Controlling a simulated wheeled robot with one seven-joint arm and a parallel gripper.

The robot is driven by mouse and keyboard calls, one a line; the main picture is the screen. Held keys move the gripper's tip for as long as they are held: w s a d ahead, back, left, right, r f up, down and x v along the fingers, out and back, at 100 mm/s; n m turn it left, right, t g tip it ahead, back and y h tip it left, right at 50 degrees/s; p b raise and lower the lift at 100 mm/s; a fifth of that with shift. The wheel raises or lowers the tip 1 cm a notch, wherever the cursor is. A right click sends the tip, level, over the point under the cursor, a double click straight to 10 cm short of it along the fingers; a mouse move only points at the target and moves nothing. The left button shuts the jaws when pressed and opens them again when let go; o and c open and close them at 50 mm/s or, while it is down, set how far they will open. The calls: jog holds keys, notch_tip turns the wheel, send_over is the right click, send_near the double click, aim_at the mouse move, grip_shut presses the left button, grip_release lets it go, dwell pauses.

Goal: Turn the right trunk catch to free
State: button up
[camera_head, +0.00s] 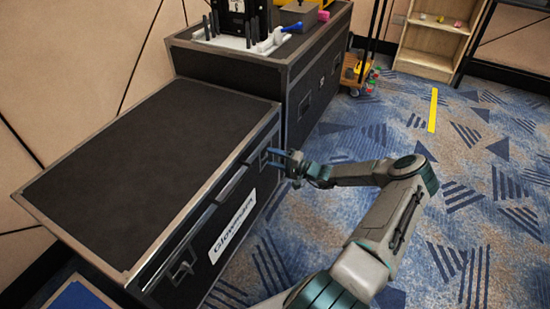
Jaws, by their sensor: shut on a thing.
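The black trunk (140,150) with metal edges stands at the left, its lid down. Its front carries a white label (233,226) reading "Glowgear". The right trunk catch (264,157) is on the front near the right corner. My gripper (270,158) reaches in from the right and is shut on the right trunk catch, whose turning part is mostly hidden by the fingers. I cannot tell its angle. The left catch (181,268) shows on the front near the left corner, clear of my arm.
A taller black case (312,98) stands right behind the trunk, with equipment and a blue-handled item on top. A wooden trolley (357,75) and a shelf (428,62) stand further back. The patterned carpet (470,190) at the right is mostly clear.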

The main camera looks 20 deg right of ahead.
jog(key=o, duration=1)
jog(key=shift+d, duration=0.25)
jog(key=shift+a, duration=0.1)
jog(key=p+v, duration=0.2)
jog(key=v, duration=1.1)
jog(key=shift+s+d+p, duration=0.2)
jog(key=shift+s+p, duration=0.1)
jog(key=shift+p, duration=0.1)
jog(key=shift+r, duration=0.1)
